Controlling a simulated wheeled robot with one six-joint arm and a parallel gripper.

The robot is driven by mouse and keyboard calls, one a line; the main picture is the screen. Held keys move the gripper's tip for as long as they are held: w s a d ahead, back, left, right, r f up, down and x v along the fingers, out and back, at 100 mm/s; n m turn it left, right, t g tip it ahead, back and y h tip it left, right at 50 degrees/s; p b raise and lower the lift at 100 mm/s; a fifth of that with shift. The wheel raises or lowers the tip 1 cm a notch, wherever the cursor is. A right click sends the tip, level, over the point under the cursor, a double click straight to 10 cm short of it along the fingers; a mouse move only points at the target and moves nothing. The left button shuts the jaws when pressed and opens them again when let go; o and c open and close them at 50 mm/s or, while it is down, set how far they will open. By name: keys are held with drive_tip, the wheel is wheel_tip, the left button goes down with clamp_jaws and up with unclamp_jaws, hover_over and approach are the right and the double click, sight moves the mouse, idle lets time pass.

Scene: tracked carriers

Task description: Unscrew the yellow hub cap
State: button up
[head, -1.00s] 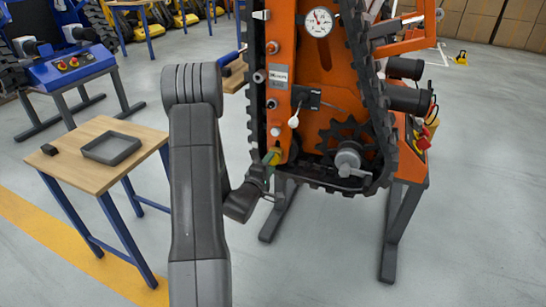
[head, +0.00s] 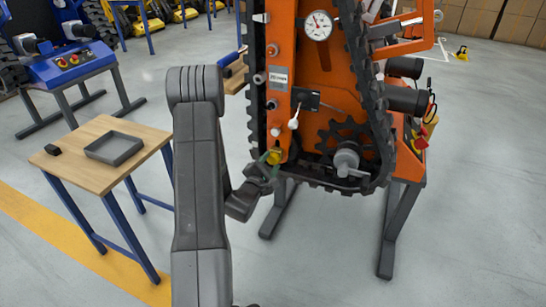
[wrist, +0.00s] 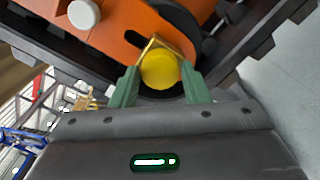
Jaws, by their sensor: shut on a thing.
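The yellow hub cap (wrist: 160,68) is a round yellow knob with an angular yellow edge behind it, at the lower end of the orange side plate. It also shows, small, in the head view (head: 274,157). My gripper (wrist: 160,82) has its two green fingers on either side of the cap and is shut on it. In the head view, my gripper (head: 268,163) reaches the cap from the lower left. The cap's underside and its thread are hidden.
The orange carrier (head: 307,100) with its black track (head: 362,70) stands on a frame. A white-knobbed lever (head: 293,124) sits just above the cap. A wooden table (head: 90,172) with a grey tray (head: 115,149) is at left. Open floor lies in front.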

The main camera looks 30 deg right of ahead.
drive_tip(key=n+p, duration=0.1)
drive_tip(key=n, duration=0.4)
drive_tip(key=shift+n+p, duration=0.3)
drive_tip(key=shift+s+a, duration=0.1)
drive_tip(key=shift+a, duration=0.05)
drive_tip(key=shift+s, duration=0.1)
drive_tip(key=shift+c, duration=0.8)
drive_tip(key=o, duration=1)
drive_tip(key=shift+a, duration=0.15)
drive_tip(key=shift+c, duration=0.2)
